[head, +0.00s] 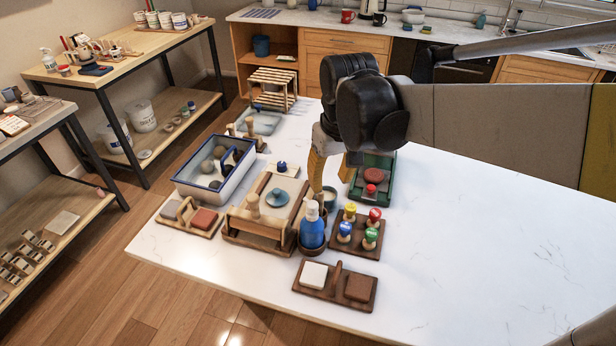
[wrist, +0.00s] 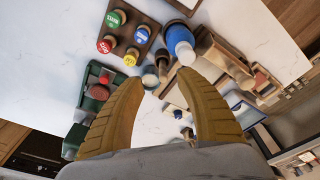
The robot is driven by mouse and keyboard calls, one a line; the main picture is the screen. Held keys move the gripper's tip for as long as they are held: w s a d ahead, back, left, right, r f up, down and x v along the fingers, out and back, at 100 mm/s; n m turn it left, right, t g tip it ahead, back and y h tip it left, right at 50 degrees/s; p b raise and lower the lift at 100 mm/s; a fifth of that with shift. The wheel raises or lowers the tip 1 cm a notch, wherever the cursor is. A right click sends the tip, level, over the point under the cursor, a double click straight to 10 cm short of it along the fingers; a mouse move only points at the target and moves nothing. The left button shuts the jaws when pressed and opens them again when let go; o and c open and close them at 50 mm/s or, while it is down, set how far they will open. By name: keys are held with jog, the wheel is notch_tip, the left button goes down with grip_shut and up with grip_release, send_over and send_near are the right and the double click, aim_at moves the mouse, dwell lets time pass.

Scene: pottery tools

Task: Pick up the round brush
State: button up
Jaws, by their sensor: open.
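My gripper (head: 328,178) is open above the middle of the white table, its two yellow-orange fingers pointing down. In the wrist view, the fingertips (wrist: 160,78) are spread apart with nothing held between them. A small dark pot (wrist: 150,76) and a brown upright piece (wrist: 162,58) show just beyond the tips, beside a blue bottle (wrist: 180,42). The bottle also shows in the head view (head: 312,232), standing in a brown holder. I cannot pick out the round brush for certain; the fingers and bottle partly hide the area near the pot.
A stamp tray (head: 340,248) with coloured knobs stands right of the bottle, and a green tray (head: 384,160) behind it. A wooden box (head: 240,232) and a blue-rimmed basin (head: 181,182) stand left. A sponge tray (head: 323,294) lies in front. The table's right side is clear.

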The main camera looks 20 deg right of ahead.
jog(key=g+p, duration=0.1)
jog(key=g, duration=0.1)
send_over(320, 214)
jog(key=d, duration=0.1)
jog(key=shift+w+f+n, duration=0.15)
jog(key=shift+w+f, duration=0.05)
jog(key=shift+f, duration=0.3)
jog(key=shift+w+f+n, duration=0.15)
jog(key=shift+w+f, duration=0.05)
jog(key=shift+f, duration=0.25)
jog(key=shift+w+f, duration=0.15)
jog(key=shift+f, duration=0.1)
notch_tip(320, 214, down, 6)
jog(key=shift+r+b, duration=0.2)
jog(key=shift+b, duration=0.7)
jog(key=f, duration=0.1)
jog(key=f+b, duration=0.1)
jog(key=f, duration=0.1)
jog(key=f+b, duration=0.1)
jog(key=f, duration=0.1)
jog(key=shift+a+f, duration=0.15)
jog(key=shift+a, duration=0.25)
grip_shut()
